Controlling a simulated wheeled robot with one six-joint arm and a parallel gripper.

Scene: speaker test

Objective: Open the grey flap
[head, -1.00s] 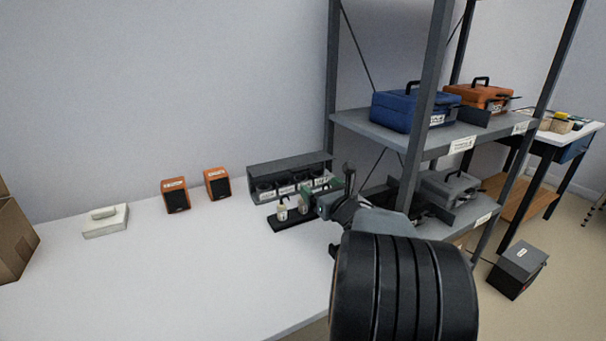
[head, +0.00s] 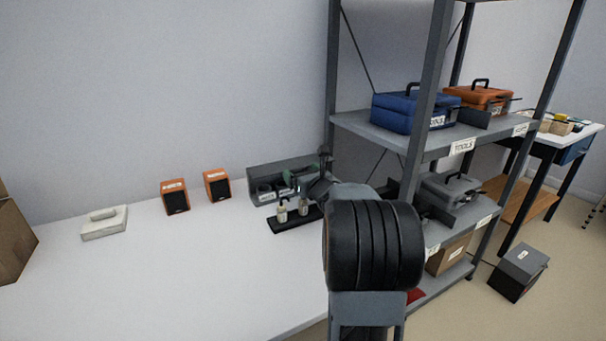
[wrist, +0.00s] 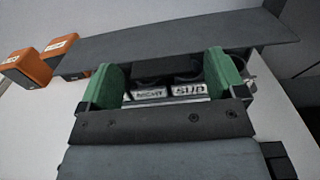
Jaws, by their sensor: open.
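A long grey box (head: 261,174) stands on the white table against the wall, with dark labelled items under its top. In the wrist view its wide grey panel, seemingly the flap (wrist: 180,42), spans the upper picture, tilted. I cannot tell how far it stands open. My gripper (head: 301,176) is at the box's right part and hides some of it. In the wrist view my gripper (wrist: 163,76) has its two green fingers wide apart with nothing held. White labels, one reading "SUB", show between the fingers below the panel. Contact with the panel cannot be told.
Small white bottles (head: 282,214) stand on a black tray (head: 290,225) just before the box. Two orange speakers (head: 217,185) stand to its left. A grey shelving rack (head: 425,110) rises close on the right. The table's front left (head: 180,280) is clear.

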